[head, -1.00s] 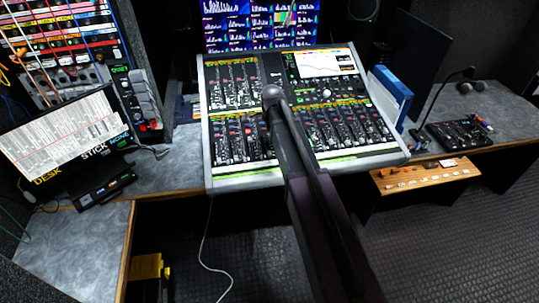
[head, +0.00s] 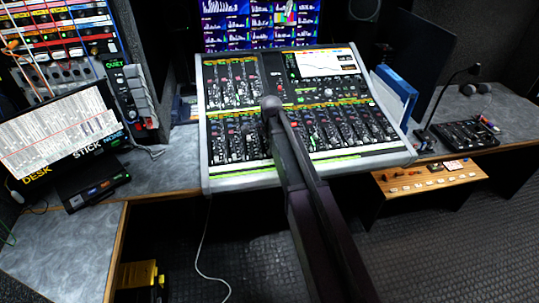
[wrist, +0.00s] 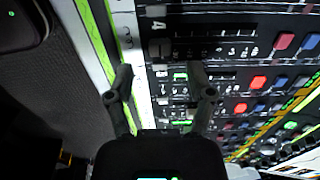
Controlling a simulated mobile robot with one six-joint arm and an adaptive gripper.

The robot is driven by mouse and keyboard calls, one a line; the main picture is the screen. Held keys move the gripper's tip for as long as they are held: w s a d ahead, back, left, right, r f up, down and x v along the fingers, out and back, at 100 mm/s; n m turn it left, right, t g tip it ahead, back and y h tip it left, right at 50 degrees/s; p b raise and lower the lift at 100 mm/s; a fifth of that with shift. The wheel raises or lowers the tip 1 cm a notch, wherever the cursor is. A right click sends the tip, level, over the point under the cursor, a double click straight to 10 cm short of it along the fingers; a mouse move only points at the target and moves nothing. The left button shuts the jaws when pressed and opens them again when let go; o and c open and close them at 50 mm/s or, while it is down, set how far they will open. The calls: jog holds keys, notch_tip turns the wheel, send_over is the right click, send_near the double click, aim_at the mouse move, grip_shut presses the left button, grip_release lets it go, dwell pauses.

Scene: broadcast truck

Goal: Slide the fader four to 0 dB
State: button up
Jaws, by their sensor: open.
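The mixing console (head: 235,181) stands on the desk in the head view, with a lower bank of channel strips and faders. My arm crosses its middle and hides part of that bank; my gripper is hidden there. In the wrist view my gripper (wrist: 160,92) is open and empty, its two dark fingers spread above the console's front edge (wrist: 140,70). The fader strips run sideways there, with dark caps, small scale marks and red and blue buttons (wrist: 258,82). I cannot tell which cap is fader four, how it is set, or whether a finger touches one.
A label screen (head: 65,135) stands at left, and a rack with coloured strips (head: 60,40) behind it. Blue binders (head: 395,92) and a small black panel (head: 462,135) with a gooseneck are at right. A wooden button panel (head: 430,177) juts out below the desk.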

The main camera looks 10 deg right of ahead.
jog(key=shift+w+f+b, duration=0.15)
jog(key=shift+f+b, duration=0.65)
jog(key=shift+f, duration=0.15)
jog(key=shift+w+f+b, duration=0.1)
jog(key=shift+f+b, duration=0.7)
jog(key=shift+f, duration=0.15)
grip_shut()
